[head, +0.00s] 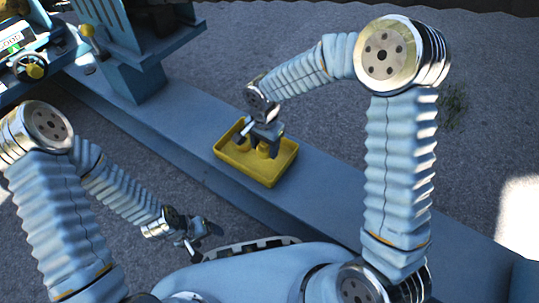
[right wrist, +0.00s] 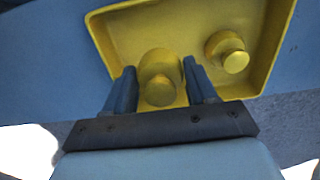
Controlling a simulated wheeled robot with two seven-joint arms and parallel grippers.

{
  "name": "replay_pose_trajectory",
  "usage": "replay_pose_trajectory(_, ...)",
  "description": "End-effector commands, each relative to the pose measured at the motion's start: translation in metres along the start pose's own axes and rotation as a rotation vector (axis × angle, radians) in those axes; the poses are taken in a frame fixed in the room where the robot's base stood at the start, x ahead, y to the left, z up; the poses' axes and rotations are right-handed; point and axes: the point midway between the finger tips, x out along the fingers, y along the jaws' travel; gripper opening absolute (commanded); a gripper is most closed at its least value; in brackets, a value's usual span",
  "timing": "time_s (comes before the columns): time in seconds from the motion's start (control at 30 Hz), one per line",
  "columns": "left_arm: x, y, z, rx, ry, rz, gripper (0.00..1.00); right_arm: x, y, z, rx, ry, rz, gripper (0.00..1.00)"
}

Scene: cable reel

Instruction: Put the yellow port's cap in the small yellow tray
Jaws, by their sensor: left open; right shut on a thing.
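The small yellow tray (head: 277,176) lies on the blue beam in the middle of the head view, and its floor and walls fill the top of the right wrist view (right wrist: 118,52). My right gripper (head: 265,148) is inside the tray's outline, fingers pointing down. It is shut on a yellow cap (right wrist: 160,78), which sits between the two fingers in the right wrist view. Whether this cap touches the tray floor I cannot tell. A second yellow knobbed piece (right wrist: 228,52) stands in the tray beside it. My left gripper (head: 194,240) is open and empty, left of the beam, away from the tray.
A blue stand (head: 135,75) rises from the beam at upper left, with a yellow knob (head: 87,31) at its side. A panel with a green-lit display (head: 14,43) and a handwheel (head: 30,67) is at far left. The beam right of the tray is clear.

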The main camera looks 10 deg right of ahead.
Motion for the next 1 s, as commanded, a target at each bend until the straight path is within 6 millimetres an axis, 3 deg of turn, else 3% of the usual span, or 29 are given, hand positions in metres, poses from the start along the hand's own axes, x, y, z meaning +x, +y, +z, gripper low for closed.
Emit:
replay_pose_trajectory(0.27, 0.004, -0.002, 0.0, 0.0, 0.001, 0.0, 0.77, 0.016, 0.009, -0.009, 0.001, 0.0, 0.001, 0.2)
replay_pose_trajectory(0.47, 0.011, -0.004, 0.0, -0.001, 0.003, 0.0, 0.77, 0.046, 0.011, -0.009, 0.0, -0.001, 0.002, 0.2)
replay_pose_trajectory(0.83, 0.015, -0.006, -0.001, -0.001, 0.004, 0.0, 0.77, 0.051, 0.01, -0.009, 0.0, 0.0, 0.0, 0.2)
replay_pose_trajectory(0.87, 0.014, -0.005, -0.001, -0.001, 0.004, 0.0, 0.77, 0.05, 0.01, -0.009, 0.0, 0.0, 0.0, 0.59)
replay_pose_trajectory(1.0, 0.013, -0.005, -0.001, -0.001, 0.004, 0.0, 0.77, 0.049, 0.01, -0.009, 0.0, 0.0, 0.0, 0.81)
